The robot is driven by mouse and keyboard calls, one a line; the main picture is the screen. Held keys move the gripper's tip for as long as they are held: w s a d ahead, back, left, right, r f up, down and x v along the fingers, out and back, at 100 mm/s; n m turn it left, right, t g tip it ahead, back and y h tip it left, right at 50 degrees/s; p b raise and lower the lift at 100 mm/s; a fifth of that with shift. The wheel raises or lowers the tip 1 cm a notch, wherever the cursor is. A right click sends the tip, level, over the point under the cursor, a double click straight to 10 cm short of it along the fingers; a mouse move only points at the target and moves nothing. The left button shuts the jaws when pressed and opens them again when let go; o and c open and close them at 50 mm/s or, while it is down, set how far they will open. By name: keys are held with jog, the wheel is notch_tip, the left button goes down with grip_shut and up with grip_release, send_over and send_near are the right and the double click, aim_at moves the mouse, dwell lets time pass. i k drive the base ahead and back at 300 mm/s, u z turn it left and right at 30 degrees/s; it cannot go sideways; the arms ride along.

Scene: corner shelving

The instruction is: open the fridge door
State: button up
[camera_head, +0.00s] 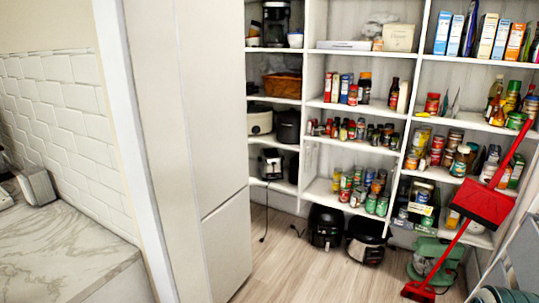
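A tall off-white unit (205,110), which looks like the fridge, stands left of centre in the head view. A seam splits its visible right face into a tall upper panel and a lower panel (228,245). Both panels sit flush, with no open gap showing. No handle can be made out. The top of the unit is cut off by the frame. My gripper is not in view, so its place relative to the fridge cannot be told.
White corner shelves (345,48) full of jars, boxes and appliances stand behind. Black appliances (326,227) sit on the floor. A red broom and dustpan (482,203) lean at the right. A marble counter (55,255) is at left. Wood floor (285,270) beside the unit is clear.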

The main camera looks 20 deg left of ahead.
aim_at(212, 39)
jog(key=i, duration=1.25)
jog(key=u, duration=1.3)
jog(key=i, duration=0.8)
jog(key=u, duration=0.9)
